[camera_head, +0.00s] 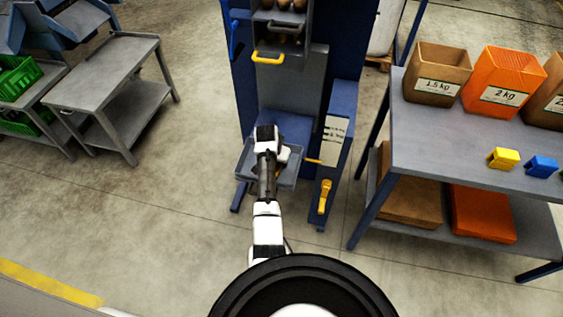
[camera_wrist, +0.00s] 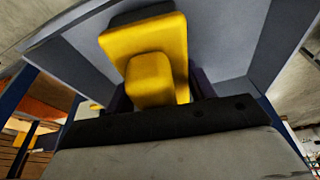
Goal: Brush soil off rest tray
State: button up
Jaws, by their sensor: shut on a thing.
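The rest tray (camera_head: 246,165) is a shallow grey tray on the front of the blue machine in the head view. Its bluish-grey surface (camera_wrist: 230,50) fills much of the wrist view, and I cannot make out any soil on it. My gripper (camera_wrist: 160,97) is shut on a yellow brush (camera_wrist: 150,45), whose block has a dark edge at its far end. The brush is over the tray; I cannot tell whether it touches.
The blue machine (camera_head: 343,110) rises behind the tray, with a yellow lever (camera_head: 324,196) at its right. A grey shelf table (camera_head: 450,140) with bins stands to the right. A grey bench (camera_head: 105,70) stands left. The floor (camera_head: 150,200) on the left is clear.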

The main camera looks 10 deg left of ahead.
jog(key=shift+w+a+b, duration=0.1)
jog(key=shift+a+b, duration=0.65)
jog(key=shift+a, duration=3.15)
jog(key=shift+r, duration=0.1)
jog(key=shift+r, duration=0.1)
notch_tip(320, 180, up, 3)
jog(key=shift+r+p, duration=0.1)
jog(key=shift+p, duration=1.1)
jog(key=shift+r, duration=1.35)
jog(key=shift+r, duration=1.45)
